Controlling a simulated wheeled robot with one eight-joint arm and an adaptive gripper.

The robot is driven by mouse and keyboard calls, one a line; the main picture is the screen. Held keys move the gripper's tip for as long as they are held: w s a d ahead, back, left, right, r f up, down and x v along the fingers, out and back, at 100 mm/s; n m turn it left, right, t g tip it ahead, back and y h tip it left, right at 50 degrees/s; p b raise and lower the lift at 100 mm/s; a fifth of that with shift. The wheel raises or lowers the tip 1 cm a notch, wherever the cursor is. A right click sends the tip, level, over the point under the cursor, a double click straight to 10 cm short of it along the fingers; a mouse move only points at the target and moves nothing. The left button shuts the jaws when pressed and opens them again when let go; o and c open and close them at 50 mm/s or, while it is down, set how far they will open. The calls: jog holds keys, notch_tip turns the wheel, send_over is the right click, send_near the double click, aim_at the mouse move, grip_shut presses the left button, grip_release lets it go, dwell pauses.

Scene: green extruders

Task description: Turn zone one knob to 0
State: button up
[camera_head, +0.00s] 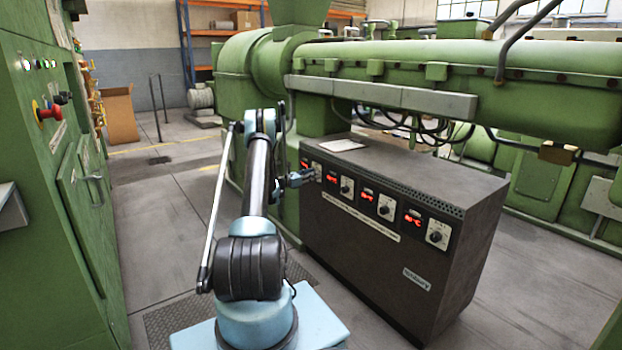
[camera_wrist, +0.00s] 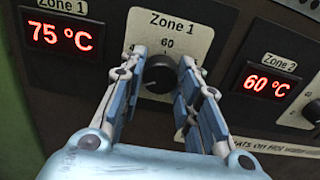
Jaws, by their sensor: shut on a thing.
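The zone one knob (camera_wrist: 159,74) is a round black knob on a pale plate (camera_wrist: 196,34) marked "Zone 1", with 60 printed above it in the wrist view. My gripper (camera_wrist: 162,72) has its two blue and grey fingers on either side of the knob and is shut on it. The fingers hide the plate's lower scale and parts of its sides. The zone 1 display (camera_wrist: 60,38) to the left reads 75 °C in red. In the head view my gripper (camera_head: 312,175) is at the left end of the dark control cabinet (camera_head: 400,270), and the knob cannot be made out.
The zone 2 display (camera_wrist: 268,84) reads 60 °C, with another knob (camera_wrist: 313,111) to its right. More knobs, such as this one (camera_head: 386,207), run along the cabinet face. A green extruder (camera_head: 450,75) stands behind. A green machine (camera_head: 55,200) stands left, with open floor between.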

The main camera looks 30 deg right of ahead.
jog(key=shift+w, duration=0.1)
jog(key=o, duration=1.1)
jog(key=a, duration=0.8)
jog(key=s+a, duration=0.1)
jog(key=a, duration=0.3)
